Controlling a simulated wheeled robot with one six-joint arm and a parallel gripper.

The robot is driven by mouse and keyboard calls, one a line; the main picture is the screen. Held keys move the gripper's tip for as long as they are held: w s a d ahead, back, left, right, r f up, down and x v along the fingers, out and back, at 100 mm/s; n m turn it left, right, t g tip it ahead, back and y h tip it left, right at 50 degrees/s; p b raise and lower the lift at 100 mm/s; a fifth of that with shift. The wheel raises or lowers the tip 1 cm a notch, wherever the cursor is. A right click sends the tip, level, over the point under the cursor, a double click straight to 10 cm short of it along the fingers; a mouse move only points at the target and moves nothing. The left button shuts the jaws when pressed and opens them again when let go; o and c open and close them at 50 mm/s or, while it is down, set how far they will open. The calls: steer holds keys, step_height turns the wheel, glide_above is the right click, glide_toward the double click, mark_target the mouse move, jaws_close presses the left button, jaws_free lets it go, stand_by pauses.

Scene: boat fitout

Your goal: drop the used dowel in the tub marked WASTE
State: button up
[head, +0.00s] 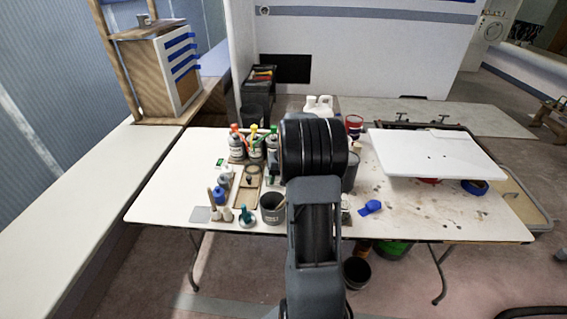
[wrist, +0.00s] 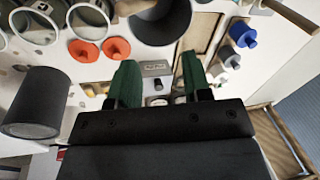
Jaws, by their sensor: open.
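My gripper (wrist: 158,82) shows in the wrist view with its two green fingers apart and nothing held between them. A small grey box with a pale label (wrist: 155,70) lies beyond and between the fingertips. In the head view my arm hides the gripper. A dark grey pot (head: 272,212) stands near the table's front edge; faint marks on it are too small to read. In the wrist view, a dark round container (wrist: 162,24) is at the top and a dark cylinder (wrist: 32,104) at the left. I cannot make out the used dowel or a readable WASTE mark.
Bottles with coloured caps (head: 254,145) stand left of my arm on the white table (head: 160,185). A white panel (head: 437,153) and blue tape (head: 474,187) are at the right. Two orange discs (wrist: 116,48) and a blue peg (wrist: 242,34) show in the wrist view.

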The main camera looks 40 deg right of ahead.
step_height(320, 180, up, 11)
steer(key=s+d, duration=0.1)
steer(key=shift+s+d+f, duration=0.15)
steer(key=shift+s+d, duration=0.05)
steer(key=shift+d, duration=0.05)
stand_by(0.7)
steer(key=s+a+n, duration=0.2)
steer(key=s+a, duration=0.2)
steer(key=a, duration=0.4)
steer(key=s+a+n+t+h, duration=0.1)
steer(key=s+a+n, duration=0.1)
steer(key=s+a, duration=0.3)
steer(key=s+a+n+t, duration=0.1)
steer(key=s+a, duration=0.4)
steer(key=a, duration=0.8)
steer(key=shift+a+n+h, duration=0.25)
steer(key=shift+n+h, duration=0.05)
steer(key=shift+n, duration=0.1)
